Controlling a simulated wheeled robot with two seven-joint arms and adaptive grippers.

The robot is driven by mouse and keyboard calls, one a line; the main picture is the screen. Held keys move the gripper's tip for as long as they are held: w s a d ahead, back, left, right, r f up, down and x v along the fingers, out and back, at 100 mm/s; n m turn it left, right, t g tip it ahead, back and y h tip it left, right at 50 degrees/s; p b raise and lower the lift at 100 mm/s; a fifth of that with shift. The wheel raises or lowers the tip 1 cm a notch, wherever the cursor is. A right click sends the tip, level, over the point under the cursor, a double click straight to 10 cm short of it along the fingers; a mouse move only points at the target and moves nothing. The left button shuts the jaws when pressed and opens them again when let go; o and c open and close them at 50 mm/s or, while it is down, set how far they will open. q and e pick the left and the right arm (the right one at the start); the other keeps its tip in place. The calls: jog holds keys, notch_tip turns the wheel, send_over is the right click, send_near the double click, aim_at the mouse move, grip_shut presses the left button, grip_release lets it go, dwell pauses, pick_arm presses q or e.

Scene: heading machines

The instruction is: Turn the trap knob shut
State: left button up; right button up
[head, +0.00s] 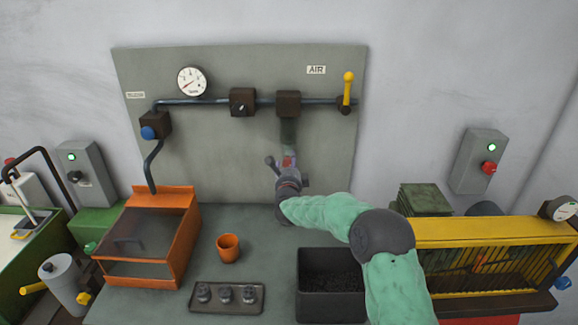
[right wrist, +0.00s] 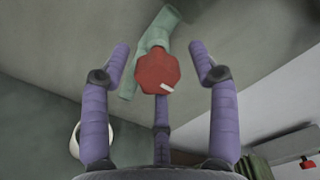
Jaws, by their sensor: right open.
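The trap (head: 288,132) hangs from a dark block on the air pipe, and its lower end is partly hidden by my right gripper. Its red, many-sided knob (right wrist: 153,75) with a white mark shows in the right wrist view, with the greenish trap body (right wrist: 150,35) behind it. In the head view a bit of red (head: 288,160) shows just above the hand. My right gripper (head: 287,168) is open below the trap. In the right wrist view (right wrist: 160,62) its purple fingers stand around the knob, with gaps at both sides. My left gripper is not in view.
A yellow-handled valve (head: 348,88) and a pressure gauge (head: 192,81) are on the board. Below stand an orange bin (head: 180,250), an orange cup (head: 228,248), a tray of dark parts (head: 200,308) and a black box (head: 330,258). A yellow guard (head: 470,230) is at right.

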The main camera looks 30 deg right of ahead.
jog(key=shift+c, duration=0.3)
jog(key=shift+a, duration=0.1)
jog(key=c, duration=1.1)
jog(key=shift+f, duration=0.1)
